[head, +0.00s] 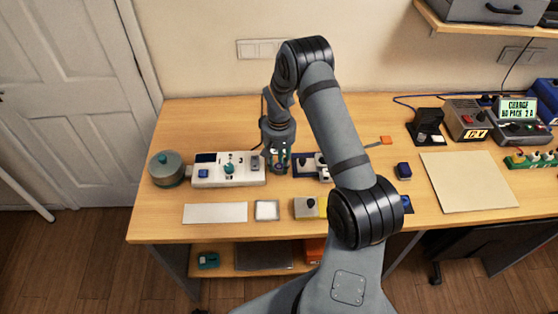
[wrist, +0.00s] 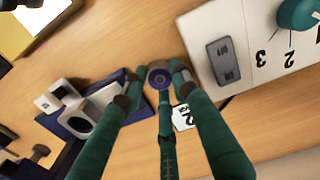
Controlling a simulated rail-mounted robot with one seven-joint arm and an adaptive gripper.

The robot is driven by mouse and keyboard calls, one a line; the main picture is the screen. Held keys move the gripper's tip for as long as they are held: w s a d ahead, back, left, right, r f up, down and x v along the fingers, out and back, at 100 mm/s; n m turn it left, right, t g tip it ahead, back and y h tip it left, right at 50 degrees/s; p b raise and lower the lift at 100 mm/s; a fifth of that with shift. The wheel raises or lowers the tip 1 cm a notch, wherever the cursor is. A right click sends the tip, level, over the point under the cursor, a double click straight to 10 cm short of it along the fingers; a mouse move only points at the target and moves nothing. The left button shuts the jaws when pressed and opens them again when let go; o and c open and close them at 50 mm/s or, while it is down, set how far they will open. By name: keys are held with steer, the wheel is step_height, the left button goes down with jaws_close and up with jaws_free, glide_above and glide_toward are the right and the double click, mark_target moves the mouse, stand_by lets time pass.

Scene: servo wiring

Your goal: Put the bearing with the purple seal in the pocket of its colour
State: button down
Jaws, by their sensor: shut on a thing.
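In the wrist view, the bearing (wrist: 159,77) is a small dark grey ring with a bluish-purple face. My gripper (wrist: 160,88) has green fingers closed around it. In the head view my gripper (head: 279,164) is low over the table, between the white control panel and a dark blue tray; the bearing is hard to make out there. I cannot tell whether the bearing touches the table. No pocket of purple colour can be made out in either view.
The white panel (head: 216,180) with a teal knob and switches stands left of my gripper. The dark blue tray (head: 300,174) with pale blocks is close on the right. A white label (wrist: 183,117) lies beside the fingers. A white mat (head: 215,213) lies in front.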

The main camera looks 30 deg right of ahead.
mark_target(279, 166)
steer(key=shift+f, duration=0.15)
steer(key=c, duration=1.4)
jaws_free()
steer(key=shift+c, duration=0.2)
steer(key=shift+o, duration=0.4)
steer(key=shift+w+r, duration=0.1)
steer(key=shift+r, duration=0.45)
step_height(279, 166, up, 10)
steer(key=b, duration=0.2)
steer(key=shift+r+b, duration=0.25)
steer(key=shift+b, duration=0.05)
steer(key=shift+c, duration=0.2)
steer(key=shift+r, duration=0.4)
steer(key=shift+c, duration=0.9)
